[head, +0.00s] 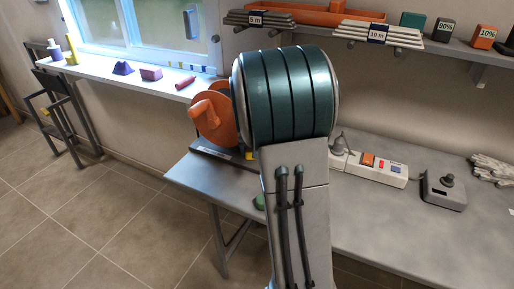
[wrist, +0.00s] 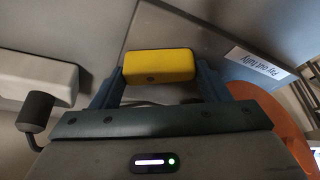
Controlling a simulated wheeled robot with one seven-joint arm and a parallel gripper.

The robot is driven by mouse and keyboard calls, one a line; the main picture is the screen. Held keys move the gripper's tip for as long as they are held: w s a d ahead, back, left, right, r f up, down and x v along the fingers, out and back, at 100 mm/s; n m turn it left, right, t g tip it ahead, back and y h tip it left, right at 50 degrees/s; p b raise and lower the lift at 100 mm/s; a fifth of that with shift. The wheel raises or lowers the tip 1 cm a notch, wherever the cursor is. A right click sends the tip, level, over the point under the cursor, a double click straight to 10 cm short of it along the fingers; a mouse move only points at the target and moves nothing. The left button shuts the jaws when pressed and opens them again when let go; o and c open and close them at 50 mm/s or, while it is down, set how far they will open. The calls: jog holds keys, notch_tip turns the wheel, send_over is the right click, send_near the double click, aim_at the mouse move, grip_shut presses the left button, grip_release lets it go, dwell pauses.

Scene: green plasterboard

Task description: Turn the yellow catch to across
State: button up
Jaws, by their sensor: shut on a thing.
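The yellow catch (wrist: 158,66) is a small block with rounded edges, lying crosswise in the wrist view between the two fingers of my gripper (wrist: 159,80). My gripper is shut on it, one finger at each end. In the head view a small bit of the yellow catch (head: 249,155) shows beside the orange reel (head: 212,117), at the left end of the bench. My own arm hides the gripper there.
In the wrist view a label reading "Pay out fully" (wrist: 258,62) lies right of the catch, near the orange reel's edge (wrist: 268,118). A power strip (head: 368,165) and a grey control box (head: 443,189) stand on the bench (head: 375,225) to the right.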

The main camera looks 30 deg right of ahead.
jog(key=o, duration=1)
jog(key=v, duration=1.4)
jog(key=shift+f+p, duration=0.1)
jog(key=shift+p, duration=0.3)
